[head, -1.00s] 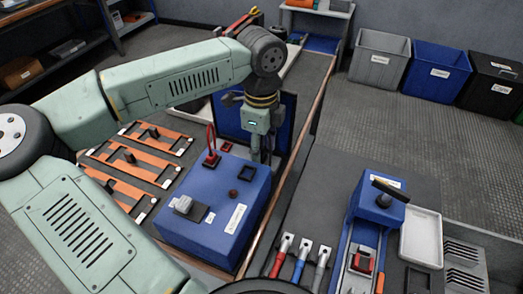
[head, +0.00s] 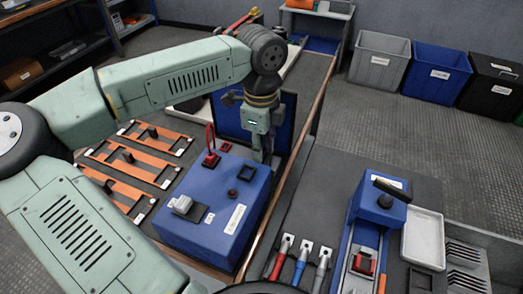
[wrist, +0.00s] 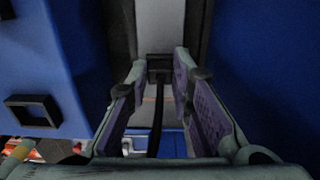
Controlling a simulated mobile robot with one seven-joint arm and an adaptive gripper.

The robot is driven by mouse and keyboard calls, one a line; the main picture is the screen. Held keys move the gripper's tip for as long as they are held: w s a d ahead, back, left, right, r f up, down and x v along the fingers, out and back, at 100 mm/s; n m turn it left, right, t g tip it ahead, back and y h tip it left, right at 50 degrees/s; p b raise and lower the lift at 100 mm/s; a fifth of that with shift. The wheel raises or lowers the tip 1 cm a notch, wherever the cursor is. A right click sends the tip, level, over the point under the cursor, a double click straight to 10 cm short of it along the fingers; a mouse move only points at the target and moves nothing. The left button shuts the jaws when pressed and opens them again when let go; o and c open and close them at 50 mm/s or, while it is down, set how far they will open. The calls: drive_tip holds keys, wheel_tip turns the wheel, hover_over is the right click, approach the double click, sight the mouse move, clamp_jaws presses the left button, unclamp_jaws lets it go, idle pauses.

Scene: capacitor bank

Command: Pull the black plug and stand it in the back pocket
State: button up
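My gripper (head: 264,158) hangs fingers-down at the rear edge of the blue box (head: 190,235); the box hides part of its fingertips. In the wrist view its purple-padded fingers (wrist: 160,75) stand apart. A small black block (wrist: 160,66) with a thin black strip running from it shows between them, with narrow gaps either side; whether this is the black plug I cannot tell. An empty black square frame (head: 247,172) is on the box top, also in the wrist view (wrist: 33,110). No black plug is clear in the head view.
A red plug with a tall loop (head: 211,150), a dark round knob (head: 232,192) and a grey switch (head: 182,204) sit on the box. A blue panel (head: 287,125) stands close behind my gripper. Orange frames (head: 125,172) lie left; a second bench (head: 325,190) is right.

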clamp_jaws()
drive_tip(key=shift+r, duration=0.15)
idle(0.4)
drive_tip(key=shift+r+p, duration=1.15)
drive_tip(key=shift+r, duration=1.75)
